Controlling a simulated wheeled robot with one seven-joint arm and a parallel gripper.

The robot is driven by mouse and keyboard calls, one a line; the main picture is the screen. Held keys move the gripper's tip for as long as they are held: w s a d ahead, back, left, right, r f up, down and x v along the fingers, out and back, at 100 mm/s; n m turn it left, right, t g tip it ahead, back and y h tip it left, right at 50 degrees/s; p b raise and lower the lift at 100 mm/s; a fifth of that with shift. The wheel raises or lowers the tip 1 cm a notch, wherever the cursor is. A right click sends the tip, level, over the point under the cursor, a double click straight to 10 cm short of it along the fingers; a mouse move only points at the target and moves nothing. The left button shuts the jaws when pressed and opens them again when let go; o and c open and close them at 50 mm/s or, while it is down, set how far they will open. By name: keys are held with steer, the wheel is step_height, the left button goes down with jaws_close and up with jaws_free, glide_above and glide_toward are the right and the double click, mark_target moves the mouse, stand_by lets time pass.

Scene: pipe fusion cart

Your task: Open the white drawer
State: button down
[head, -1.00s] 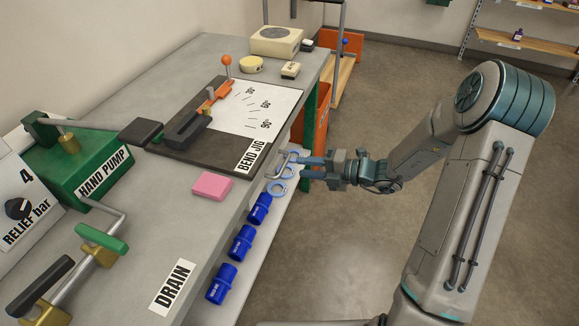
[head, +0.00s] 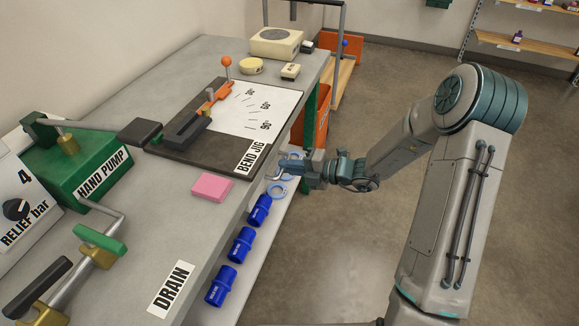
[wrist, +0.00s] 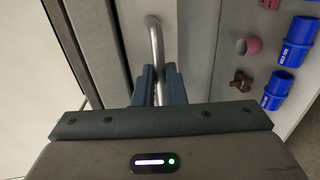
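The white drawer's pale front (wrist: 195,50) shows in the wrist view beneath the bench edge. In the head view the bench top and my gripper hide most of it. Its bent metal bar handle (wrist: 154,35) runs down between my fingers in the wrist view. My gripper (wrist: 159,80) has one finger on each side of the bar, close against it, and looks shut on it. In the head view my gripper (head: 292,165) is at the bench's right edge, below the BEND JIG label. No clear gap behind the drawer front shows.
The bend jig (head: 200,145) and a pink block (head: 211,187) sit on the bench. An orange bin (head: 322,112) stands behind. The floor to the right is clear.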

steer(key=f+p+v, duration=0.2)
steer(key=p+v, duration=0.2)
steer(key=v, duration=0.5)
steer(key=f+p+v, duration=0.2)
steer(key=p+v, duration=0.2)
steer(key=v, duration=0.5)
steer(key=shift+v, duration=0.8)
steer(key=c, duration=1.5)
jaws_free()
steer(key=v, duration=1.4)
steer(key=shift+b, duration=0.3)
